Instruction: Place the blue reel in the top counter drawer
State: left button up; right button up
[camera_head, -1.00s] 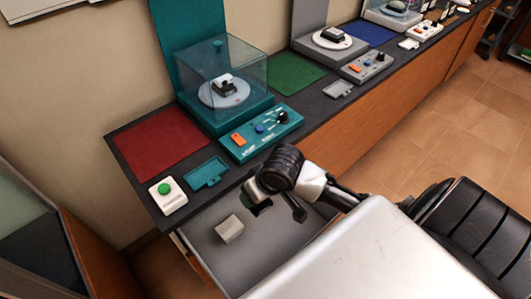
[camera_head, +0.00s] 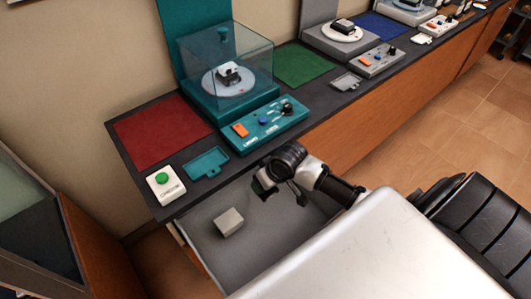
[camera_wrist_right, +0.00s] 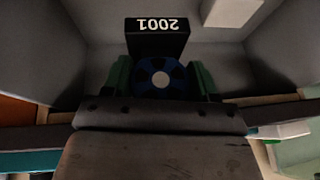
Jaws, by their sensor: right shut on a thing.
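The blue reel (camera_wrist_right: 160,75) is between the green fingertips of my right gripper (camera_wrist_right: 161,70) in the right wrist view. The gripper is shut on it. A black block marked "2001" (camera_wrist_right: 157,38) adjoins the reel and seems to be one piece with it. In the head view my right gripper (camera_head: 278,188) is over the open top counter drawer (camera_head: 240,262), near its right side. The reel is hard to make out there. The drawer has a grey floor. My left gripper is not in view.
A small light grey box (camera_head: 229,222) lies in the drawer, left of my gripper. On the counter above are a green-button box (camera_head: 165,186), a teal tray (camera_head: 206,164), a teal control panel (camera_head: 264,124) and a clear-covered exhibit (camera_head: 228,75). The drawer floor around the box is free.

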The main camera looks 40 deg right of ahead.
aim_at(274, 193)
notch_tip(274, 193, down, 6)
jog(key=shift+f+b, duration=0.1)
jog(key=shift+b, duration=0.2)
jog(key=shift+f+b, duration=0.4)
jog(key=shift+f, duration=1.75)
jog(key=shift+f, duration=0.2)
jog(key=o, duration=1.1)
jog(key=shift+c, duration=0.2)
jog(key=shift+r, duration=0.1)
jog(key=shift+s+d+r, duration=0.15)
jog(key=shift+r, duration=0.4)
jog(key=p+v, duration=0.2)
jog(key=v, duration=0.9)
